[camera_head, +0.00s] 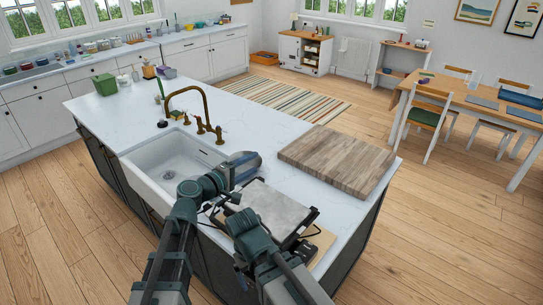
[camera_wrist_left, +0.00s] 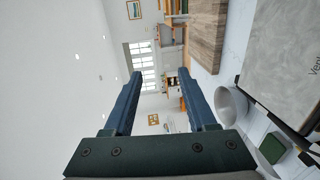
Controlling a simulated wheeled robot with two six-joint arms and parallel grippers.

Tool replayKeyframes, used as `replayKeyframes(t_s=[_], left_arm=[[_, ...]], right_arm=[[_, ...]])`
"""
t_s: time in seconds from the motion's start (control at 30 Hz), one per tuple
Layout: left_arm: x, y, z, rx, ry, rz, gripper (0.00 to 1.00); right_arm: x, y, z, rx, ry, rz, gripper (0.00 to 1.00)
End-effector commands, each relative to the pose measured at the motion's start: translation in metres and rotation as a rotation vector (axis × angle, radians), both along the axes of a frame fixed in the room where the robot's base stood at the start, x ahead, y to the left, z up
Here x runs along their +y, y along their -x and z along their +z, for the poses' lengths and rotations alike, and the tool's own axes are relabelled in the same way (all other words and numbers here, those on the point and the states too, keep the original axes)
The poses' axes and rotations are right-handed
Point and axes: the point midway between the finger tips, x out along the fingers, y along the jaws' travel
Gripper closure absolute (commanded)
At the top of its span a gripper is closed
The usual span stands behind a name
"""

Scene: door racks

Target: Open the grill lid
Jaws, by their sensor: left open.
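The grill (camera_head: 267,208) is a flat appliance with a grey top plate and dark edges, on the near part of the island counter. Its lid looks down and roughly level. In the left wrist view the grey lid (camera_wrist_left: 288,62) fills the right side, with part of some lettering. My left gripper (camera_head: 247,162) is just beyond the lid's far left corner, apart from it. Its two blue fingers (camera_wrist_left: 160,88) are spread with nothing between them. My right arm crosses the near side of the grill and hides part of it; its gripper fingers do not show.
A wooden board (camera_head: 338,158) lies right of the grill on the white island counter (camera_head: 255,130). A sink (camera_head: 170,168) with a brass faucet (camera_head: 192,103) is to the left.

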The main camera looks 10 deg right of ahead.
Motion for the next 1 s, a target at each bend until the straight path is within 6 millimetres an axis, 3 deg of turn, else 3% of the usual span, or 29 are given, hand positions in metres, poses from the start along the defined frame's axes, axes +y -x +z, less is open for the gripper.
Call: replayKeyframes(t_s=[0.1, 0.4, 0.67, 1.0], left_arm=[[-0.023, -0.019, -0.005, 0.0, 0.0, -0.003, 0.43], [-0.064, -0.051, -0.012, 0.001, -0.001, -0.002, 0.43], [-0.079, -0.063, -0.014, 0.001, -0.001, 0.0, 0.43], [-0.081, -0.063, -0.014, 0.001, -0.001, 0.0, 0.43]], right_arm=[[0.0, 0.0, -0.005, 0.0, 0.0, 0.001, 0.09], [0.0, 0.0, -0.012, 0.0, 0.0, 0.003, 0.09], [0.0, 0.0, -0.014, 0.0, 0.001, 0.003, 0.09], [0.0, 0.0, -0.014, 0.0, 0.001, 0.003, 0.09]])
